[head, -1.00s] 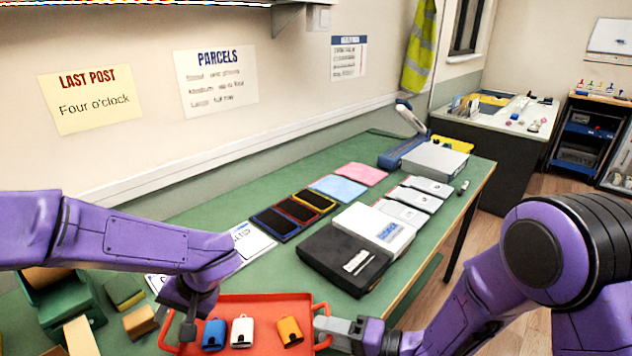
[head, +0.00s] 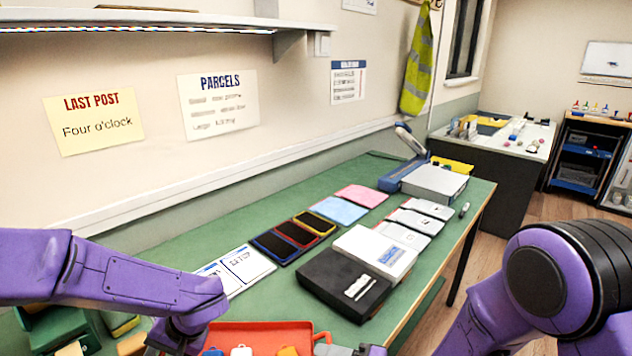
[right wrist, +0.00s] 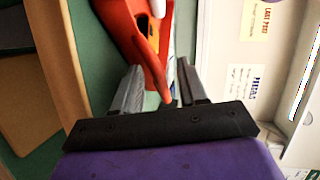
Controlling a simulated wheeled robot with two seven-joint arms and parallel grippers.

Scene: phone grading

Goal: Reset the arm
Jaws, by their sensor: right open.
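My right gripper (right wrist: 159,67) is open in the right wrist view. Its two grey fingers stand on either side of the handle of the red tray (right wrist: 118,12); I cannot tell whether they touch it. In the head view this gripper (head: 335,350) shows only as a grey piece at the bottom edge, beside the right handle of the tray (head: 262,330). My left arm comes in from the left, and its wrist (head: 185,330) is over the tray's left side. The left fingers are hidden or below the picture.
Tops of several small holders (head: 241,351) show in the tray. The green bench (head: 190,235) carries white cards (head: 247,263), dark framed pads (head: 276,247), a black box (head: 343,284) and a white box (head: 376,252). A wall shelf (head: 180,20) hangs above.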

